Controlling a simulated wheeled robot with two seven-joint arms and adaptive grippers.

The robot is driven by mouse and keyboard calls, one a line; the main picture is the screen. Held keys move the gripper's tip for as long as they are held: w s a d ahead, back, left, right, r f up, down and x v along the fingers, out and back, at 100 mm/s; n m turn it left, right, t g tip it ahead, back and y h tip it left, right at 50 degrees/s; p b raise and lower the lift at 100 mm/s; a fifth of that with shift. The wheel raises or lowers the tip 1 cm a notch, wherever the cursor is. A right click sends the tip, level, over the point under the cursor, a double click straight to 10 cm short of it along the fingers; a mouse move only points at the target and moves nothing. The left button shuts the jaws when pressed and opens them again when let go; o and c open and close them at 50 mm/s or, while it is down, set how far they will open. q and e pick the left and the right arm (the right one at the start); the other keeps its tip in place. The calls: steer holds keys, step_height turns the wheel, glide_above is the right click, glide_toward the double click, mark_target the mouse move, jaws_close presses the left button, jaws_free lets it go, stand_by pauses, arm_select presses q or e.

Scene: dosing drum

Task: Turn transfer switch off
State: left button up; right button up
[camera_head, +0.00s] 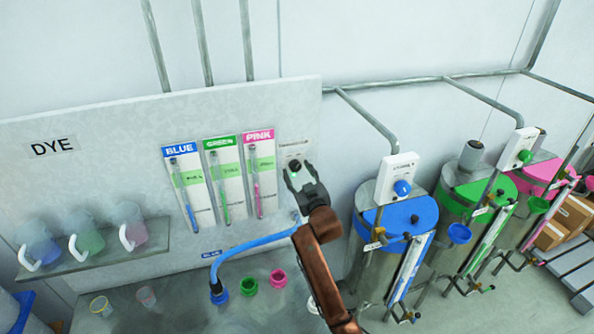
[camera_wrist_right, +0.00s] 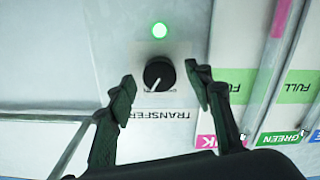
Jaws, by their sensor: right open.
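The transfer switch is a round black knob (camera_wrist_right: 160,73) with a white pointer line, on a pale panel labelled TRANSFER, shown upside down in the right wrist view. A round green lamp (camera_wrist_right: 159,30) beside the knob is lit. The knob also shows as a small dark spot in the head view (camera_head: 295,164). My right gripper (camera_head: 300,174) is open in front of the panel. In the wrist view its two dark fingers lie on either side of the knob, with a visible gap to each side. My left gripper is not in view.
BLUE, GREEN and PINK level gauges (camera_head: 222,185) are on the panel left of my right gripper. A blue hose (camera_head: 250,246) runs under it to a blue port. Drums with blue (camera_head: 398,222), green and pink lids stand right. Jugs (camera_head: 85,240) sit on a shelf at left.

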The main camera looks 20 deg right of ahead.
steer(key=shift+w, duration=0.25)
steer(key=c, duration=1.1)
